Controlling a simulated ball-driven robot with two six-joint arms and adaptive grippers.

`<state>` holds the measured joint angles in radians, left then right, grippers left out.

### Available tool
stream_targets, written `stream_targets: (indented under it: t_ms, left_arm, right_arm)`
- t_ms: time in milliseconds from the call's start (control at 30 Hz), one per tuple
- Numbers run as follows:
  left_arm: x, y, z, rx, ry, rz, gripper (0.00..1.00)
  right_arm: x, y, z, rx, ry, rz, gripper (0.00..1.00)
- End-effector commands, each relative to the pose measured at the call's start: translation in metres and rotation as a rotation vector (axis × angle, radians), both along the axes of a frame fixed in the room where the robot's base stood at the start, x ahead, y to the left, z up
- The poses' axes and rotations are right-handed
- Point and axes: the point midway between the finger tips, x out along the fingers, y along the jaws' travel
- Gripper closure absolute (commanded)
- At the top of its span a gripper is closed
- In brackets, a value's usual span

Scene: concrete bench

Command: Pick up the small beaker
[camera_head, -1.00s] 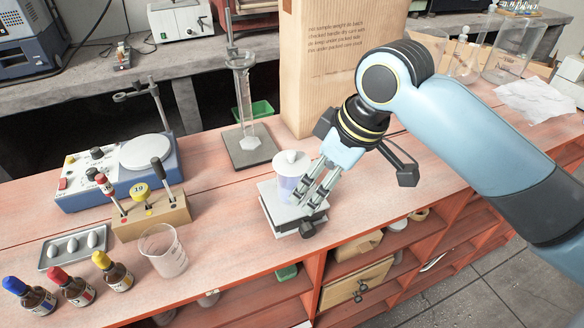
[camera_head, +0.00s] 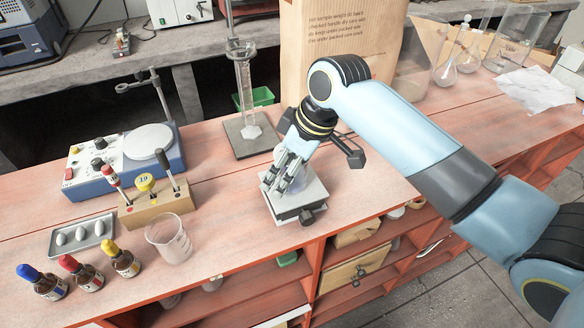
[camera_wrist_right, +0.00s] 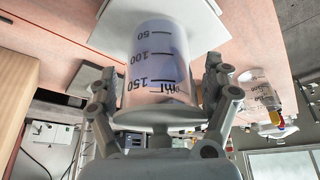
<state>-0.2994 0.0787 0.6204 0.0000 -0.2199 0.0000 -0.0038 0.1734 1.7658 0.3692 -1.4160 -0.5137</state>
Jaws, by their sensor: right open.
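A clear beaker (camera_wrist_right: 160,45) with black graduation marks and a faint violet tint shows large in the right wrist view. It stands on the pale top of a small lab jack (camera_head: 312,194); in the head view my gripper mostly hides it. My right gripper (camera_head: 284,176) is open, with its fingers on both sides of the beaker. I cannot tell whether they touch it. Another clear graduated beaker (camera_head: 170,240) stands upright on the bench to the left; a graduated beaker also shows at the right of the wrist view (camera_wrist_right: 257,88). My left gripper is not in view.

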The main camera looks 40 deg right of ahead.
Motion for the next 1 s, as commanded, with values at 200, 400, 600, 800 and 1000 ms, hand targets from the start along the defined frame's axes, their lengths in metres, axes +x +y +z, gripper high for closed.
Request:
stream_targets:
  t_ms: [200, 400, 600, 800, 1000]
  left_arm:
    - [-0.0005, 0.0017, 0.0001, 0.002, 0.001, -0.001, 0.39]
    - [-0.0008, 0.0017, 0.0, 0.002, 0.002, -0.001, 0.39]
    - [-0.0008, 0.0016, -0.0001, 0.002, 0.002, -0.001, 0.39]
    - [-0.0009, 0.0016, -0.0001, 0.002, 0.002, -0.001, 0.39]
    - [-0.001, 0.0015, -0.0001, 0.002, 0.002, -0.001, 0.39]
  right_arm:
    - [0.0009, 0.0003, -0.0021, 0.0, -0.001, 0.0, 0.17]
    - [0.0007, 0.0002, -0.0021, -0.001, 0.0, 0.0, 0.39]
    - [0.0005, 0.0001, -0.0022, -0.001, 0.0, 0.0, 0.65]
    - [0.0001, 0.0001, -0.0027, 0.0, 0.001, -0.001, 0.79]
    - [0.0, 0.0001, -0.0028, 0.0, 0.001, -0.001, 0.81]
